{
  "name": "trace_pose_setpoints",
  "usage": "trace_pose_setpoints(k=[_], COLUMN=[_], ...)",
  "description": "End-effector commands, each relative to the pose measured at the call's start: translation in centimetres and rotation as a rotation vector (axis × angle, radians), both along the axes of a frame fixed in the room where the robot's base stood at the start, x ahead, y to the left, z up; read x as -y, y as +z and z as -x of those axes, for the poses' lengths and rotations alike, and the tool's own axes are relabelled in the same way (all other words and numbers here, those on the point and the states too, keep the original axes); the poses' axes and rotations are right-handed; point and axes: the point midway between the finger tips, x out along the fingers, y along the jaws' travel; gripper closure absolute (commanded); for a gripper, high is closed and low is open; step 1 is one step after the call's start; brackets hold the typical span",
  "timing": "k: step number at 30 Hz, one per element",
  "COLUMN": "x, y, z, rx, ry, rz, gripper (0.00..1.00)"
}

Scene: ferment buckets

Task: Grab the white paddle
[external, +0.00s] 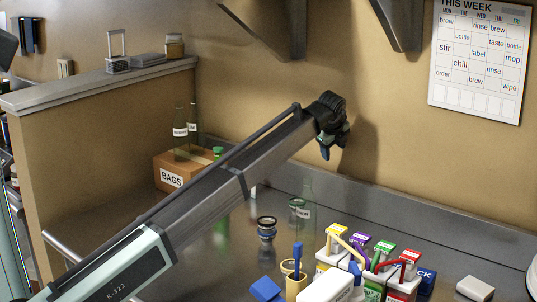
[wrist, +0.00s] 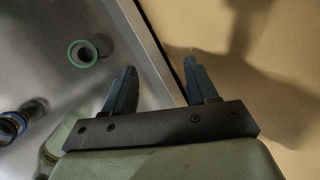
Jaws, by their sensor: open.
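I cannot make out a thing that is clearly a white paddle. A pale cream handle (external: 346,243) lies slanted over the small cartons at the lower right, and a white object with lettering (external: 330,288) stands in front of them; I cannot tell whether either is the paddle. My gripper (external: 325,152) is high near the back wall, above and left of the cartons, apart from everything. In the wrist view its two blue-grey fingers (wrist: 160,78) are spread with nothing between them.
White cartons with yellow, purple, green and red tops (external: 384,250) crowd the front right. A tan cup (external: 296,287) holds a blue-handled tool. A BAGS box (external: 172,178) is at left.

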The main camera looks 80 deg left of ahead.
Motion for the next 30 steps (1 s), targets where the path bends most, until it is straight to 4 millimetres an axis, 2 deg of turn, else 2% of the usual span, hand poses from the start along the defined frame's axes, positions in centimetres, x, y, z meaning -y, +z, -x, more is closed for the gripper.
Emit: trace_pose_setpoints(k=[1,6,12,15,18,21,26,30], x=[-2.1,-7.0,-11.3,-12.6,-13.3,-13.6,-13.7,-13.6], y=[-0.6,-2.4,-3.2,-3.3,-3.2,-3.2,-4.0,-5.6], z=[2.1,9.1,17.0,19.9,21.9,22.9,23.3,23.3], rx=[-0.021,-0.081,-0.124,-0.136,-0.141,-0.144,-0.145,-0.146], ry=[0.025,0.087,0.144,0.162,0.170,0.174,0.177,0.177], rz=[0.050,0.231,0.428,0.500,0.549,0.577,0.587,0.586], gripper=[0.43,0.43,0.43,0.43,0.43,0.43,0.43,0.43])
